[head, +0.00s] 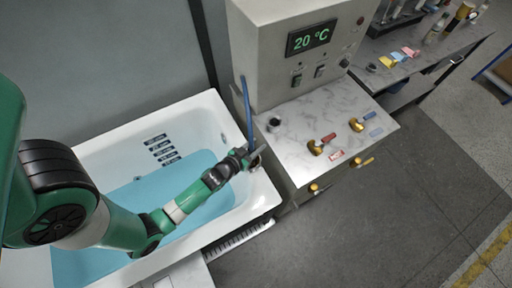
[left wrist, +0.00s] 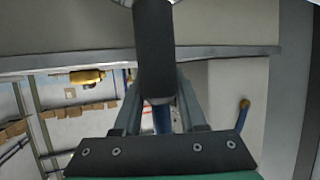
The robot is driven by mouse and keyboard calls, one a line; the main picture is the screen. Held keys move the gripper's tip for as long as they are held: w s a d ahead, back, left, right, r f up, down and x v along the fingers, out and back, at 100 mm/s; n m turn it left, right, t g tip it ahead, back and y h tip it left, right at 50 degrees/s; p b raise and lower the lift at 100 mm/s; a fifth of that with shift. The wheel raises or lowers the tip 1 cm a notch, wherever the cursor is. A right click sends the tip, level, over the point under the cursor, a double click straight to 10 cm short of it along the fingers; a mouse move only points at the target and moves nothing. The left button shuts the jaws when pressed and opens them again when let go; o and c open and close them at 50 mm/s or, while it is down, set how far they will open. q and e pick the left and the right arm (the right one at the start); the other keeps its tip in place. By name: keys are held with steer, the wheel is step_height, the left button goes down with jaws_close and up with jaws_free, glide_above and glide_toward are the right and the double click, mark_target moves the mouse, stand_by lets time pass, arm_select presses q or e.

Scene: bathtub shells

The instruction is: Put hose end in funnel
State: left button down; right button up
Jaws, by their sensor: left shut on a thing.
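The blue hose (head: 247,110) runs down from the front of the grey control box to my left gripper (head: 254,158). That gripper is shut on the hose above the right end of the bathtub. In the left wrist view a dark cylinder (left wrist: 153,50), apparently the hose end, stands between the fingers, and blue hose (left wrist: 161,118) shows below it. A small dark round fitting (head: 273,122) sits on the marble counter right of the gripper; I cannot tell whether it is the funnel. My right gripper is not in view.
The white bathtub (head: 222,112) holds blue water. The marble counter (head: 300,165) carries brass taps (head: 317,147) with red and blue handles. The control box (head: 270,75) reads 20 °C. A bench with bottles and coloured cards stands at the back right. The grey floor in front is clear.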

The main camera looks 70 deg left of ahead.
arm_select(q)
steer(key=shift+f, duration=0.65)
steer(key=shift+r, duration=0.1)
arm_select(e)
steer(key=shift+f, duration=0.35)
arm_select(q)
steer(key=shift+f, duration=0.2)
steer(key=shift+c, duration=2.3)
jaws_free()
steer(key=shift+r, duration=0.1)
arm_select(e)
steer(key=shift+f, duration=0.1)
